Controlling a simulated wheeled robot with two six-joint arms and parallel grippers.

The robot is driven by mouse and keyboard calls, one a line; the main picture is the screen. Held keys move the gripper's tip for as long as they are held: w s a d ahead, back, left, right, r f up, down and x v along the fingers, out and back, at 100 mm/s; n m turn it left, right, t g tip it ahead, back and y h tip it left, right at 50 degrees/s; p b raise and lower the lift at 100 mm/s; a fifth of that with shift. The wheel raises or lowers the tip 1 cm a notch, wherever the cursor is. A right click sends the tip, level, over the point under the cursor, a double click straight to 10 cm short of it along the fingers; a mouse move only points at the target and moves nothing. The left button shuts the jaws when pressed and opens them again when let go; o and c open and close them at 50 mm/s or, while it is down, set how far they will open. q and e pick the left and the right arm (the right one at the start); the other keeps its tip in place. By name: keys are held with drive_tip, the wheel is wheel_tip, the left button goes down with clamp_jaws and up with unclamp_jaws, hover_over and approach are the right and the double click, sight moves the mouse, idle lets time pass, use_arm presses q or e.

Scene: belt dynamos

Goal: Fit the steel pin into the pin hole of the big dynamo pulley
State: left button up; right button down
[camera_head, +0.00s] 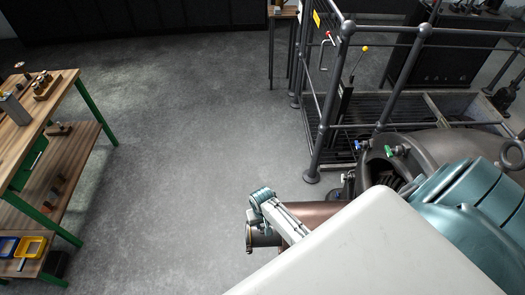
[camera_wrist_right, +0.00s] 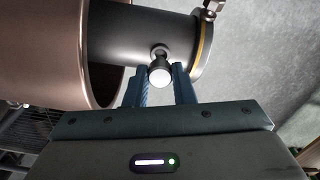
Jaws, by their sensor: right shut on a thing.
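The big dynamo pulley is a copper-brown drum (camera_wrist_right: 50,50) on the left of the right wrist view, with a dark hub (camera_wrist_right: 125,38) running out of it to the right. In the head view the pulley (camera_head: 312,216) shows partly behind my right arm. My right gripper (camera_wrist_right: 161,82) is shut on the steel pin (camera_wrist_right: 159,73), whose bright round end faces the camera. The pin's far end meets the side of the hub; how deep it sits, and the hole itself, cannot be seen. In the head view my right gripper (camera_head: 256,218) is beside the hub's outer end. My left gripper is not in view.
Dark railings (camera_head: 322,110) stand behind the dynamo (camera_head: 470,200). The grey floor between is clear.

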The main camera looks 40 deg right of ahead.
sight(263, 225)
drive_tip(key=shift+p, duration=0.65)
idle(1.1)
drive_tip(key=shift+f+b, duration=1.05)
drive_tip(key=shift+f, duration=0.55)
drive_tip(key=c, duration=1.1)
unclamp_jaws()
drive_tip(key=shift+c, duration=0.2)
wheel_tip(263, 225, up, 11)
drive_tip(key=shift+f, duration=0.1)
drive_tip(key=shift+s, duration=0.1)
